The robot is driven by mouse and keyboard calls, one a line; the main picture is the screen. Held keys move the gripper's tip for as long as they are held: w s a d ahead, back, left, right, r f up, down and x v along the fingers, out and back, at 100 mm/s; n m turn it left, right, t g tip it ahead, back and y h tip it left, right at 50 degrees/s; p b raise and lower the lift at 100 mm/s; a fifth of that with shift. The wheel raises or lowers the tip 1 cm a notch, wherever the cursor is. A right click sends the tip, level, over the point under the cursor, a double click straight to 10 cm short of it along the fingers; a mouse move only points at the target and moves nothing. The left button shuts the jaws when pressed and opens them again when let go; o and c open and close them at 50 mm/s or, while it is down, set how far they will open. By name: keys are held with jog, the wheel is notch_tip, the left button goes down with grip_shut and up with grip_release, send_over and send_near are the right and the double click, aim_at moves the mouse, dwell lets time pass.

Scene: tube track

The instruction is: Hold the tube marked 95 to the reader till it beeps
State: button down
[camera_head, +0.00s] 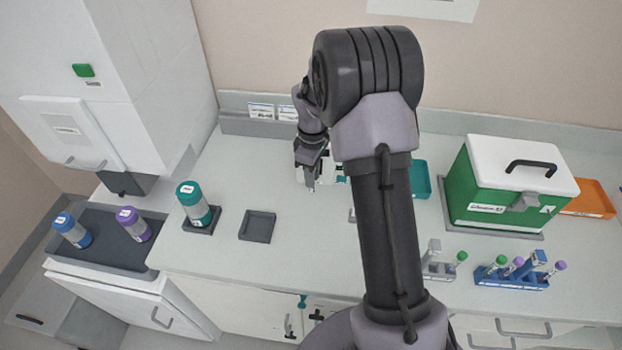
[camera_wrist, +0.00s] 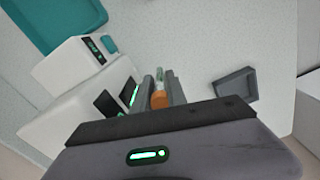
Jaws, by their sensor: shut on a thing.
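My gripper (camera_wrist: 159,90) is shut on a tube with an orange cap (camera_wrist: 158,99) and a clear body, seen between the fingers in the wrist view. No number on it can be read. A white device (camera_wrist: 85,108) with a dark panel and a lit green strip stands just left of the fingers in the wrist view; it looks like the reader. I cannot tell whether the tube touches it. In the head view my gripper (camera_head: 311,183) is low over the bench, and the white device is mostly hidden behind my arm.
An empty dark square holder (camera_head: 258,227) lies left of my gripper. A teal-capped bottle (camera_head: 193,203) stands further left. A teal tray (camera_head: 420,180), a green box with a white lid (camera_head: 505,190) and a blue tube rack (camera_head: 512,279) are right of my arm.

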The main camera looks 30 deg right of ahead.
dwell(0.3)
jog(key=s+a+r+p, duration=0.2)
jog(key=s+r, duration=0.2)
jog(key=r, duration=0.1)
jog(key=shift+a+p, duration=0.3)
jog(key=shift+a, duration=0.1)
